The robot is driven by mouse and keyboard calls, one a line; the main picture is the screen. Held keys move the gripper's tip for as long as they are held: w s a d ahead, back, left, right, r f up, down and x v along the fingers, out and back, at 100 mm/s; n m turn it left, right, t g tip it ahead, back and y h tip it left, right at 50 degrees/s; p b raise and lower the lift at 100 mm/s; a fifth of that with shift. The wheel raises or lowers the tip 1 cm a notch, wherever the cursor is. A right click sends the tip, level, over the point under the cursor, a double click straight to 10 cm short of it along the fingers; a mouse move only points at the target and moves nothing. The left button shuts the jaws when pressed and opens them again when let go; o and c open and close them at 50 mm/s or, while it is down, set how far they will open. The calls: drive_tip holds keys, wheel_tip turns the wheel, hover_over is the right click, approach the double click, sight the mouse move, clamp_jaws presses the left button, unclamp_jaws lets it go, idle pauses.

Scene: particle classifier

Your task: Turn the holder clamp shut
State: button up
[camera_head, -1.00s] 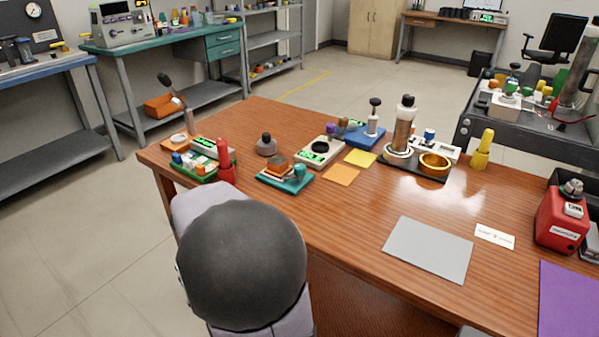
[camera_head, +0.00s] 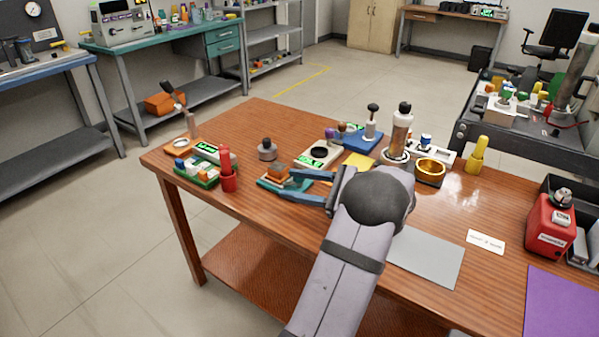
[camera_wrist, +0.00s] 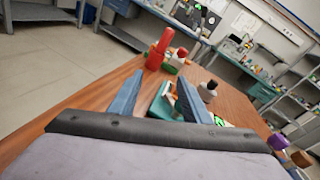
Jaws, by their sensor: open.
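A small teal holder (camera_head: 265,183) with an orange-brown block (camera_head: 278,172) on it sits near the table's front left edge. It looks like the clamp holder, but its turning part is largely hidden behind my fingers. My gripper (camera_head: 286,184) is open and empty, its two blue fingers pointing left over the holder's right side. In the wrist view the holder (camera_wrist: 160,105) shows between and beyond my open fingers (camera_wrist: 161,78), partly covered by the right finger. I cannot tell whether a finger touches it.
A red bottle (camera_head: 228,172) and a green tray of small blocks (camera_head: 198,178) stand left of the holder. A dark-topped weight (camera_head: 267,150) and a scale (camera_head: 317,156) stand behind it. A grey mat (camera_head: 427,258) lies to the right.

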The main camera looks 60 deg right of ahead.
drive_tip(key=s+d, duration=0.1)
drive_tip(key=d+m+t+h, duration=0.1)
drive_tip(key=s+d+r+m+h, duration=0.1)
drive_tip(key=d, duration=0.1)
drive_tip(key=shift+s, duration=0.35)
drive_tip(key=s+f+m, duration=0.1)
drive_tip(key=s+d+m+h, duration=0.1)
drive_tip(key=m, duration=0.1)
drive_tip(key=shift+d+f+t+h+p, duration=0.25)
drive_tip(key=shift+f+t+h+p, duration=0.05)
drive_tip(key=shift+f+t+p, duration=0.1)
drive_tip(key=shift+a+f+m, duration=0.15)
drive_tip(key=shift+f+m, duration=0.25)
drive_tip(key=shift+m, duration=0.2)
drive_tip(key=shift+w, duration=3.7)
drive_tip(key=c, duration=1)
